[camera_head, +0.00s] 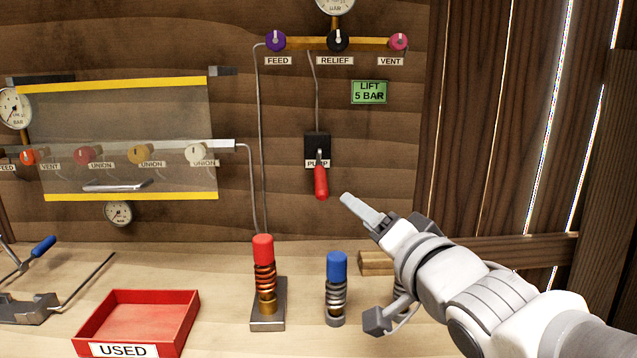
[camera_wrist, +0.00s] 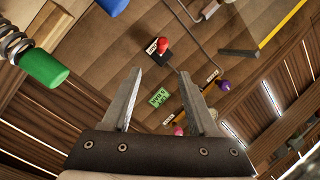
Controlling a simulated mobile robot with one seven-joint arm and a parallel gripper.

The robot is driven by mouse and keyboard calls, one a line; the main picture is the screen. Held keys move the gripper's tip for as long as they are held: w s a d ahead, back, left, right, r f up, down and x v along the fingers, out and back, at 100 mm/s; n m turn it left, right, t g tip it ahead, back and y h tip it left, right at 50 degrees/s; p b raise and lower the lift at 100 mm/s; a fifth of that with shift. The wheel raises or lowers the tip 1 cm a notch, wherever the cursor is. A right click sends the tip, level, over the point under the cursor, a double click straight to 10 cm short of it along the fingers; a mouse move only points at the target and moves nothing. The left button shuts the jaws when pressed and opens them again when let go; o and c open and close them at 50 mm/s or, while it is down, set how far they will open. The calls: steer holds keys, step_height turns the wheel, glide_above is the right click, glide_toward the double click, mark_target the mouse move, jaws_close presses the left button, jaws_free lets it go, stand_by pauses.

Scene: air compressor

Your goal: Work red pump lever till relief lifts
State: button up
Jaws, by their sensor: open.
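The red pump lever (camera_head: 321,182) hangs down from a black block (camera_head: 317,146) labelled PUMP on the wooden wall. It also shows in the wrist view (camera_wrist: 163,46), above the space between the fingertips. My gripper (camera_head: 347,198) is just right of and slightly below the lever in the head view, apart from it. Its two fingers (camera_wrist: 160,74) are spread and hold nothing. The black RELIEF knob (camera_head: 338,40) sits on a brass pipe between the purple FEED knob (camera_head: 275,41) and pink VENT knob (camera_head: 398,42). The gauge (camera_head: 335,4) above is cut off, its reading not visible.
A green LIFT 5 BAR sign (camera_head: 369,92) is right of the pump. A yellow-edged clear panel (camera_head: 130,130) covers knobs at left. Red-capped (camera_head: 263,250) and blue-capped (camera_head: 337,266) spring units and a red USED tray (camera_head: 135,312) stand on the bench.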

steer(key=p, duration=0.6)
glide_toward(321, 183)
steer(key=w, duration=0.1)
steer(key=shift+m, duration=0.3)
steer(key=p+x, duration=0.1)
steer(key=p, duration=0.2)
steer(key=p+x, duration=0.2)
steer(key=p, duration=0.1)
steer(key=p+x, duration=0.2)
steer(key=p, duration=0.1)
steer(key=shift+w+d+f, duration=0.25)
steer(key=shift+f, duration=0.05)
steer(key=x, duration=0.5)
steer(key=shift+w+a, duration=0.15)
steer(key=shift+w, duration=0.15)
jaws_close()
stand_by(0.7)
